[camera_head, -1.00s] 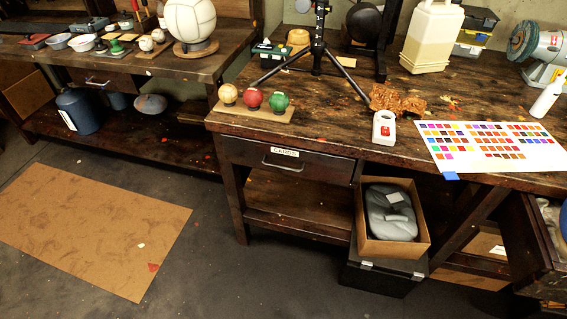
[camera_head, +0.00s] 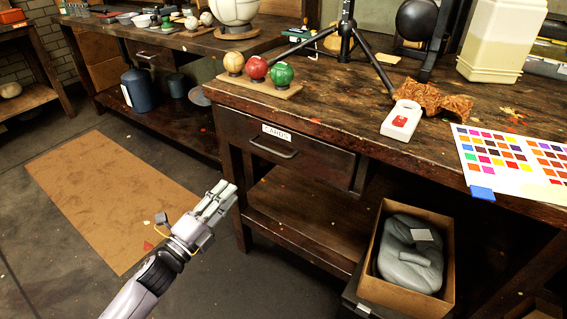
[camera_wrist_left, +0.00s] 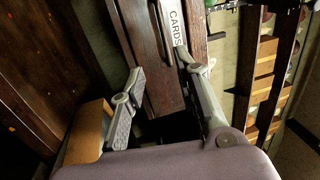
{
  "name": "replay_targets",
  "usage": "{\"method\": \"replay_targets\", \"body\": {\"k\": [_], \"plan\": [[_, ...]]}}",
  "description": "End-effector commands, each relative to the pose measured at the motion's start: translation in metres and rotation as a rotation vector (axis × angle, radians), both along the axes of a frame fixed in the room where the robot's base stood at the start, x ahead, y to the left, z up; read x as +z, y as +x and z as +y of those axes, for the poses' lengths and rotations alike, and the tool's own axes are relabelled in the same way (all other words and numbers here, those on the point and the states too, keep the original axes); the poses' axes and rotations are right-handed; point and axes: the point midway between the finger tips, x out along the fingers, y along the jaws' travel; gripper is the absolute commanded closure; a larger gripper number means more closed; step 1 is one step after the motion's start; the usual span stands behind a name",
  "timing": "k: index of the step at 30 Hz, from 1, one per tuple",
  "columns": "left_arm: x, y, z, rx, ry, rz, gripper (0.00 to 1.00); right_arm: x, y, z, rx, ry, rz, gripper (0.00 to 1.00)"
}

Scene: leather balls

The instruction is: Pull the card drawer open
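The card drawer (camera_head: 320,160) is a dark wooden drawer under the workbench top, with a white "CARDS" label (camera_head: 276,132) and a grey metal bar handle (camera_head: 273,148). Its front looks flush with the bench frame. My left gripper (camera_head: 223,191) is in front of and below the drawer, apart from the handle in the head view. In the left wrist view its two fingers (camera_wrist_left: 163,72) are spread with nothing held. Beyond them are the drawer front (camera_wrist_left: 133,40), the label (camera_wrist_left: 178,25) and the handle (camera_wrist_left: 163,32). My right gripper is not in view.
The workbench (camera_head: 330,112) carries three coloured balls on a board (camera_head: 256,87), a tripod and a colour chart (camera_head: 520,160). An open cardboard box (camera_head: 375,270) with a grey item stands below right. The floor in front of the drawer is clear, with a brown mat (camera_head: 110,190) further left.

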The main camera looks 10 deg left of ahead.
Motion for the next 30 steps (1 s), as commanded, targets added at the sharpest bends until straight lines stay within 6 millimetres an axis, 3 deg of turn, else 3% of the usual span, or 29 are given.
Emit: {"method": "replay_targets", "body": {"k": [7, 24, 30], "plan": [[0.012, 0.020, -0.010, -0.009, 0.012, -0.023, 0.71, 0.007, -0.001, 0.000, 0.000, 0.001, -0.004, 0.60], [0.033, 0.129, -0.049, -0.007, 0.007, -0.020, 0.71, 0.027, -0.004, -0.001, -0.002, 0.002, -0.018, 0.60], [0.036, 0.153, -0.058, -0.007, 0.008, -0.017, 0.71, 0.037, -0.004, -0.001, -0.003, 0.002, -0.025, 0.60]]}}
